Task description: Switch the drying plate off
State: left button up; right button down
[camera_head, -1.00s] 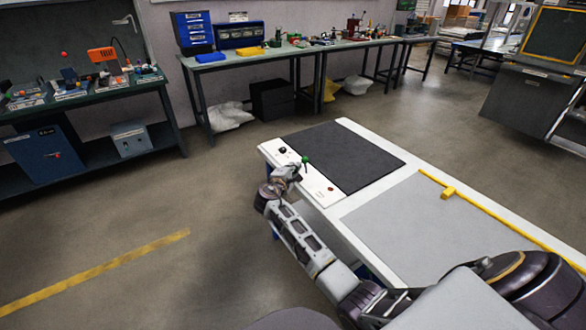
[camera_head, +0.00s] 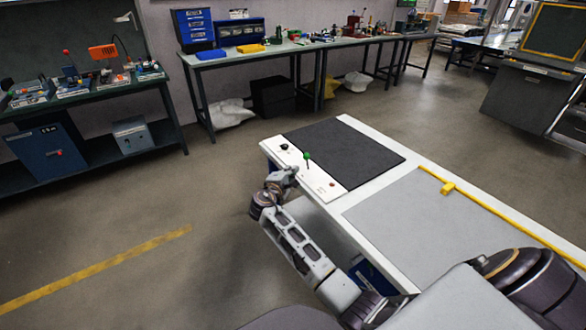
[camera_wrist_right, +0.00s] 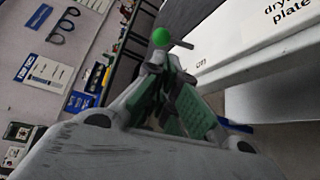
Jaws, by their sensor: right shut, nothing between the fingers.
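The drying plate is a dark flat panel (camera_head: 352,158) set in a white table. A white control strip along its left edge carries a lever with a green ball tip (camera_head: 307,155), standing up from the strip. In the right wrist view the green ball (camera_wrist_right: 161,36) shows just beyond my fingertips, with the label "drying plate" and small lettering, seemingly "OFF", on the white surface at right. My right gripper (camera_head: 293,171) is shut and empty, beside the table's left edge, just short of the lever and seemingly apart from it. My left gripper is not in view.
The strip also has a black knob (camera_head: 284,147) and a red button (camera_head: 332,184). A grey panel (camera_head: 430,225) and a yellow bar with a block (camera_head: 447,188) lie nearer on the table. Open floor is at left; workbenches (camera_head: 230,52) stand behind.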

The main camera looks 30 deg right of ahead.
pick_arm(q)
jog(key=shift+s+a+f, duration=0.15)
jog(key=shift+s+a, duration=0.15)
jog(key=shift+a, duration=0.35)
pick_arm(e)
jog(key=v, duration=0.5)
jog(key=shift+s+a+f, duration=0.15)
jog(key=shift+s+a, duration=0.1)
jog(key=shift+a, duration=0.05)
